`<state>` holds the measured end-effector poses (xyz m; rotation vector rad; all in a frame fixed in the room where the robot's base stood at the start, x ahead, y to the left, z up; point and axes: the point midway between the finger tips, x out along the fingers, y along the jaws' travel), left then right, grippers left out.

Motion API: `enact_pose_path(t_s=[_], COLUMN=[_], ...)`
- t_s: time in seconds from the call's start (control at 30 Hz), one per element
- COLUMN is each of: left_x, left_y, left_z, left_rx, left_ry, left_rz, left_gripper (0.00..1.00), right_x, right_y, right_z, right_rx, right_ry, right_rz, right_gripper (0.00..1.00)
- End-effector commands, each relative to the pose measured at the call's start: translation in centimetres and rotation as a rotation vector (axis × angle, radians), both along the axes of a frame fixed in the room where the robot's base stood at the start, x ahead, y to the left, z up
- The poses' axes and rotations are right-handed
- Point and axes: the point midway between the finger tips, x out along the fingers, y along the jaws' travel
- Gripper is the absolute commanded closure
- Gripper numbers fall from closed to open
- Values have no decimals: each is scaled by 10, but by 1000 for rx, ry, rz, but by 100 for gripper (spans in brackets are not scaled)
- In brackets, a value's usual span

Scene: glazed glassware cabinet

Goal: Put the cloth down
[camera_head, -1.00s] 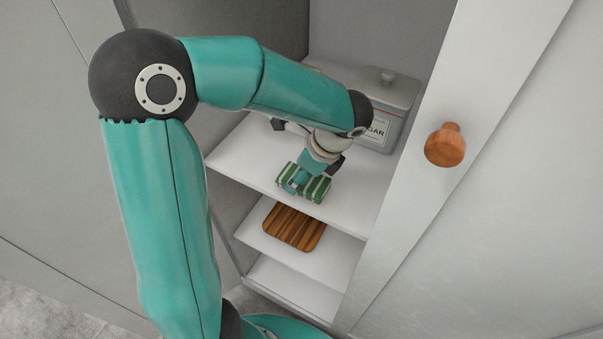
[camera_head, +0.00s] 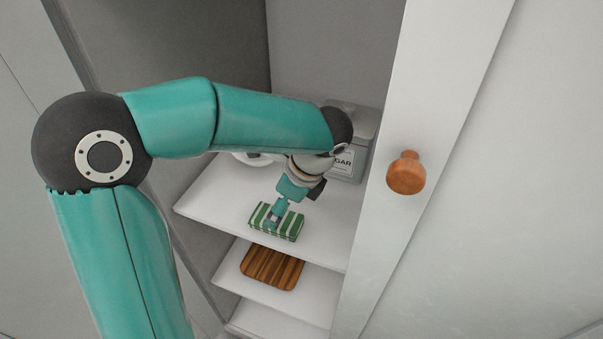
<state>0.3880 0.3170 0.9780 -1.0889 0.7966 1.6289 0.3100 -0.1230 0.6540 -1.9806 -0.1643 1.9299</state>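The cloth (camera_head: 289,228) is a folded bundle with green and white stripes. It is at the front of the upper visible shelf (camera_head: 215,200), close to the front edge, and appears to rest on it. My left gripper (camera_head: 276,214) reaches down onto the cloth from above, with teal fingers at its middle. The fingers overlap the cloth, and I cannot tell whether they grip it or are parted around it. The far side of the cloth is partly hidden by the gripper. My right gripper is not in view.
White crockery (camera_head: 255,158) is partly hidden behind my forearm. A striped wooden board (camera_head: 272,268) lies on the shelf below. A door with a wooden knob (camera_head: 406,173) is at the right. Bare shelf lies left of the cloth.

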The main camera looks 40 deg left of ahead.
Motion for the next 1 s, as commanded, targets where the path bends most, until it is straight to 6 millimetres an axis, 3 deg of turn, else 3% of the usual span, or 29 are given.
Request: enact_pose_path(t_s=[0.3, 0.5, 0.7, 1.0], left_x=[11, 15, 16, 16], left_y=[-30, -41, -46, -46], left_z=[72, 102, 113, 114], left_rx=[-1, 0, 0, 0], left_ry=[-4, -1, 0, 1], left_rz=[-2, -1, -1, 0], left_gripper=[13, 13, 13, 13], right_x=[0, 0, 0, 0], right_y=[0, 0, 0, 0], right_z=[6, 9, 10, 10], right_rx=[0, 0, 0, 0], right_ry=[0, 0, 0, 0], right_rz=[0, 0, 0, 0], right_gripper=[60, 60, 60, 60])
